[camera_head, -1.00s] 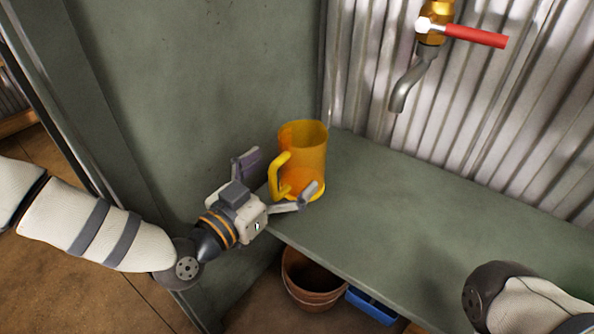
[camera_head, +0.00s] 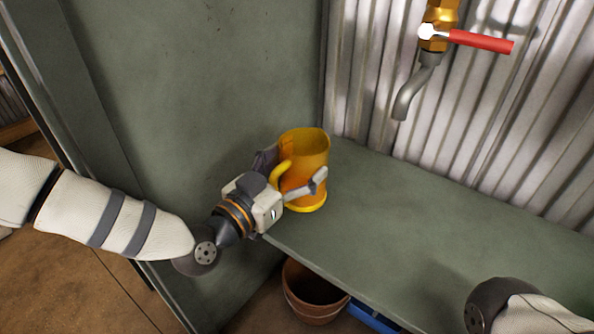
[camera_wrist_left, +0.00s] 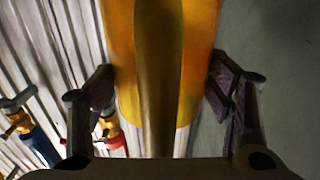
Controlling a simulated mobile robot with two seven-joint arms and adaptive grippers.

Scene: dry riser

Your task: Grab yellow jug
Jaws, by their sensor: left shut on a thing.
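The yellow jug (camera_head: 306,163) stands upright on the green shelf (camera_head: 400,212), near its left end. Its handle (camera_head: 281,172) faces my left gripper. My left gripper (camera_head: 293,176) is shut on the jug, with one finger on each side of its body. In the left wrist view the jug (camera_wrist_left: 200,60) fills the middle between the two fingers (camera_wrist_left: 163,95), and the handle runs down the centre in front of it. My right arm shows at the bottom right; its gripper is out of the picture.
A brass tap (camera_head: 437,30) with a red lever (camera_head: 480,42) is on the corrugated wall at the back right. A green side panel (camera_head: 200,90) stands left of the jug. A terracotta pot (camera_head: 312,292) and a blue object (camera_head: 372,317) are below the shelf. The shelf right of the jug is clear.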

